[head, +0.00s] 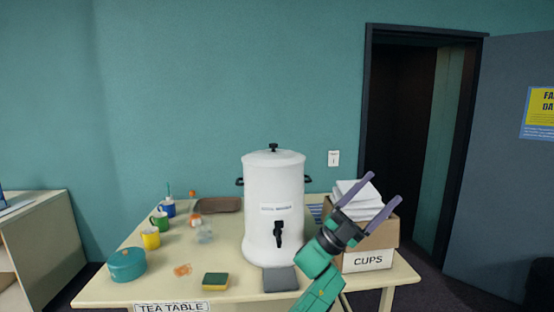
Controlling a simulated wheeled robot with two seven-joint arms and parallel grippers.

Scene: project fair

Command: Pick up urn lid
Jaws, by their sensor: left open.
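The urn lid (290,156) is white with a small black knob and sits on top of the tall white urn (261,228). The urn stands upright on the table, with black side handles and a black tap at the front. My left gripper (385,188) is open with two purple fingers spread, and nothing shows between them. It is to the right of the urn and lower in the picture than the lid, in front of the cups box. It is apart from the lid. My right gripper is not in view.
The cups box (367,260) holds white stuff behind my gripper. On the tea table (195,269) are a teal pot (127,264), several mugs, a brown tray (218,205), a sponge (215,281) and a grey flat item (280,280). Above the urn is free room.

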